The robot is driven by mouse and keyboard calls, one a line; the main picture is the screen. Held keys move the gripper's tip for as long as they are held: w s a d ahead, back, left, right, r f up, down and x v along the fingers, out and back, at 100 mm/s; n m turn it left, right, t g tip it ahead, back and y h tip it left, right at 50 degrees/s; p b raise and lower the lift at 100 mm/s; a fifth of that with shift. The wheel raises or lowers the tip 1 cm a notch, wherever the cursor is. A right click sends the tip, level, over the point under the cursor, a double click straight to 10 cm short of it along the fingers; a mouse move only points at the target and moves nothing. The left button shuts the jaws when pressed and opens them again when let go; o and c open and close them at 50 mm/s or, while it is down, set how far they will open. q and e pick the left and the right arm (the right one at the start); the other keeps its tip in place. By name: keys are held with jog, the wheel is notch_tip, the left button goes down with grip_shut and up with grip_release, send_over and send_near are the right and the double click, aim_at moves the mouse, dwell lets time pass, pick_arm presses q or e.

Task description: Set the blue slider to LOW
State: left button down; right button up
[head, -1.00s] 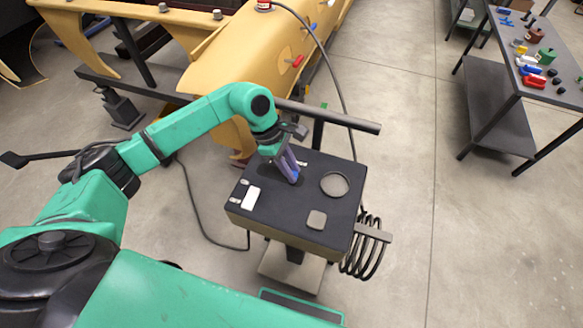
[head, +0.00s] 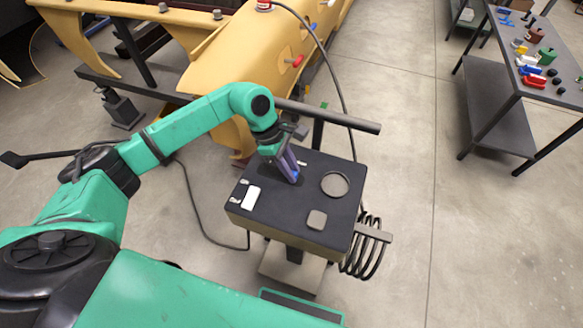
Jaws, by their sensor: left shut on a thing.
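The control box (head: 285,222) stands on a pedestal in the middle of the head view, with a dark top. My left gripper (head: 294,176) reaches down onto the box top and is shut on the blue slider (head: 296,178). Only a little blue shows between and beside the fingers; the slider's track is mostly hidden by them. White labels (head: 243,182) sit on the left part of the top, but their lettering is too small to read. My right gripper is not in view.
The box top also bears a round dish-like ring (head: 335,184), a beige square pad (head: 317,220) and a white plate (head: 251,197). A yellow shell (head: 255,55) on a dark frame stands behind. A table with small coloured parts (head: 530,60) is at right; floor between is clear.

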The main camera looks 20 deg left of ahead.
aim_at(268, 171)
pick_arm(q)
jog(key=shift+w+r, duration=0.1)
jog(key=shift+a+b, duration=0.3)
jog(key=a+b, duration=0.1)
jog(key=a, duration=0.1)
jog(key=a+b, duration=0.1)
jog(key=a, duration=0.1)
jog(key=a+b, duration=0.2)
jog(key=a, duration=0.1)
jog(key=shift+w+f, duration=0.2)
jog(key=shift+f, duration=0.05)
jog(key=shift+a+r, duration=0.15)
jog(key=shift+a, duration=0.2)
jog(key=shift+d+r, duration=0.1)
jog(key=shift+r, duration=0.1)
jog(key=c, duration=0.7)
grip_release()
jog(key=shift+a+f, duration=0.1)
jog(key=shift+a, duration=0.15)
